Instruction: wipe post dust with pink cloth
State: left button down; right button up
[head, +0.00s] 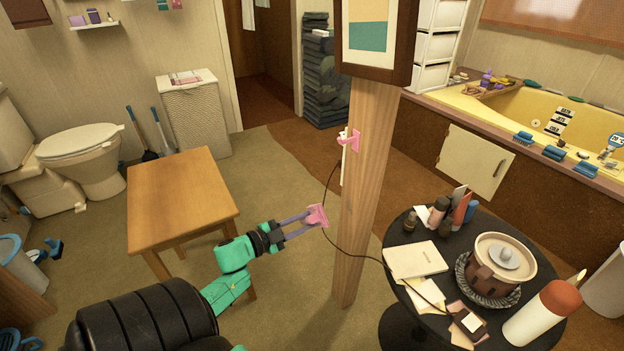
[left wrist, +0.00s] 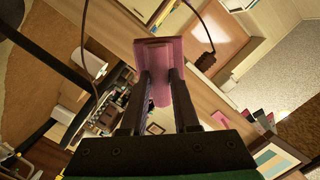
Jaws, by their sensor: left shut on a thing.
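The wooden post (head: 368,170) stands upright right of the centre in the head view. My left gripper (head: 308,219) is shut on the pink cloth (head: 317,214), just left of the post. A narrow gap shows between cloth and post in the picture; whether they touch in depth I cannot tell. In the left wrist view the pink cloth (left wrist: 154,52) sits between the two dark fingers of the left gripper (left wrist: 159,75). I cannot make out dust on the post. My right gripper is not in view.
A framed picture (head: 370,28) hangs high on the post, with a pink bracket (head: 350,141) and dark cable (head: 326,190) below. A cluttered round black table (head: 397,309) stands right of the post.

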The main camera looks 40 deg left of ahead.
pick_arm(q)
jog(key=shift+d+r+b+x, duration=0.15)
jog(key=shift+b+x, duration=0.2)
jog(key=shift+x, duration=1.3)
jog(key=shift+d+r+b+x, duration=0.15)
jog(key=shift+b+x, duration=0.15)
jog(key=shift+x, duration=1.35)
jog(key=shift+b+x, duration=0.3)
jog(key=shift+x, duration=0.65)
